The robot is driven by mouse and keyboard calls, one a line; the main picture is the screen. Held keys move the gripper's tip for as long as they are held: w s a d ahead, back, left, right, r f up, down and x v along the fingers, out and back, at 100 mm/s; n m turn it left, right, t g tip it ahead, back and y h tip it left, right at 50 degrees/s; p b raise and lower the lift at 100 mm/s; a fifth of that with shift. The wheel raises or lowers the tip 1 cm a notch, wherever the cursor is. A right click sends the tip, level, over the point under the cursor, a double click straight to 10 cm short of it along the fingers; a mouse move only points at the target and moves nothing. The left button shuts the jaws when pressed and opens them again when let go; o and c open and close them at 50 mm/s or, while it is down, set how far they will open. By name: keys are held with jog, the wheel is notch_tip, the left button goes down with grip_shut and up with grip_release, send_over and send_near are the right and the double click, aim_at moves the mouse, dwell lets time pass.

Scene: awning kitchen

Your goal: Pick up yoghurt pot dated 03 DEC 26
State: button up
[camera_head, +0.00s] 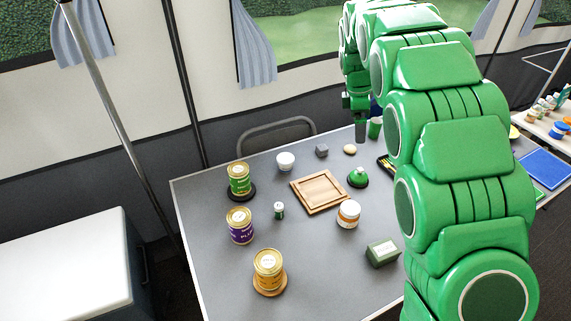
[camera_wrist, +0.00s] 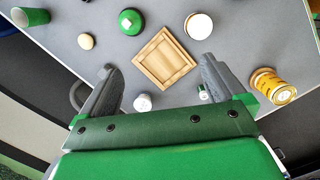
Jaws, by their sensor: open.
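No date reading 03 DEC 26 is legible in either view. My gripper (camera_wrist: 158,62) is open and empty, apart from both. In the head view it hangs (camera_head: 361,136) by the table's back edge.
A square wooden tray (camera_head: 319,191) lies mid-table. Green (camera_head: 239,180), purple (camera_head: 240,226) and gold (camera_head: 268,265) cans stand left; a small green-and-white vial (camera_head: 279,211) is between. A green dome (camera_head: 358,177), grey cube (camera_head: 321,150) and dark green box (camera_head: 382,253) also stand there.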

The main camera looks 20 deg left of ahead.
jog(key=w+a+f+n, duration=0.4)
jog(key=a+f, duration=0.1)
jog(key=a, duration=0.2)
jog(key=w+a+f+n, duration=0.3)
jog(key=a+f, duration=0.2)
jog(key=a, duration=0.1)
jog(key=n+y, duration=0.2)
jog(key=n, duration=0.5)
send_over(285, 158)
jog(key=shift+t, duration=0.3)
jog(key=f, duration=1)
jog(key=shift+s+a+f, duration=0.1)
jog(key=shift+s+a, duration=0.05)
jog(key=shift+a, duration=0.2)
jog(key=shift+w+d+f, duration=0.1)
jog(key=shift+d+f, duration=0.05)
jog(key=shift+f, duration=1.15)
jog(key=shift+w+d+f, duration=0.1)
jog(key=shift+d+f, duration=0.05)
jog(key=shift+f, duration=1.15)
jog(key=shift+d+f, duration=0.15)
jog(key=shift+f, duration=1.15)
jog(key=shift+c, duration=0.5)
jog(key=c, duration=0.9)
